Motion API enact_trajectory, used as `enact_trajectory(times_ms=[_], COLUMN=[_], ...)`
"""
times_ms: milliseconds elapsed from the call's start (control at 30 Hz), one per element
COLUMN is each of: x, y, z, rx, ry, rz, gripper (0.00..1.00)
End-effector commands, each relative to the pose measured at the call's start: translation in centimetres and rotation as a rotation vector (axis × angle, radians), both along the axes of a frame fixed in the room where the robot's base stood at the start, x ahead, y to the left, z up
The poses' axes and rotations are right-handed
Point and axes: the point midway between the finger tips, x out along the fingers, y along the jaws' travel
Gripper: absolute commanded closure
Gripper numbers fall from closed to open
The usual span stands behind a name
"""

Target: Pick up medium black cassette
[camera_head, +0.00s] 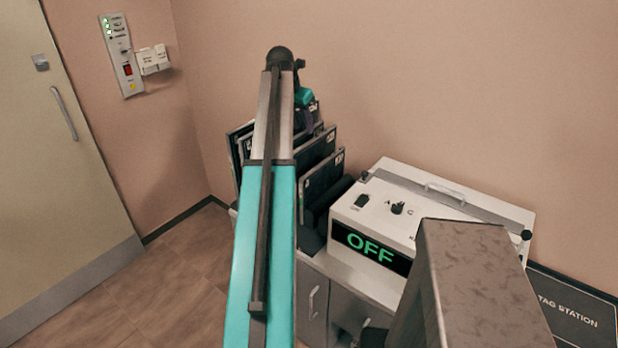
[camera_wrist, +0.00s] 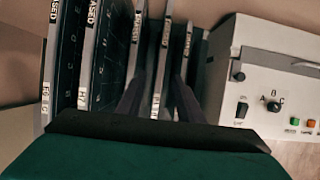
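Several black cassettes with pale labelled edges stand upright in a row. In the head view they include a left one (camera_head: 234,150), a middle one (camera_head: 317,150) and a right one (camera_head: 322,178). In the wrist view, large ones (camera_wrist: 68,55) are at left and narrower edges sit at centre, including one (camera_wrist: 160,65) between my fingers. I cannot tell for sure which is the medium one. My gripper (camera_wrist: 158,90) is open, its dark fingers spread on either side of that central edge; contact is unclear. In the head view my arm partly hides my gripper (camera_head: 306,105) and the row.
A white console (camera_head: 432,210) with a knob, a switch and a lit OFF display stands right of the cassettes. The cabinet (camera_head: 312,298) is below. A wall is close behind. A door (camera_head: 50,160) and open floor (camera_head: 150,285) are at left.

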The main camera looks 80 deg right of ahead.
Motion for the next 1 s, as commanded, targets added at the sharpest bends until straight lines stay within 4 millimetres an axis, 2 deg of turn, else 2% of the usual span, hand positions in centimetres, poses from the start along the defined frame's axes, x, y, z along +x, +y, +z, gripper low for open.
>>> enact_trajectory(times_ms=[467,1000], x=[-2.1,-3.4], y=[-0.7,-2.8], z=[-0.6,-6.1], rx=[0.000,0.001], ry=[0.000,-0.001], rz=[-0.026,-0.029], gripper=[0.66,0.66])
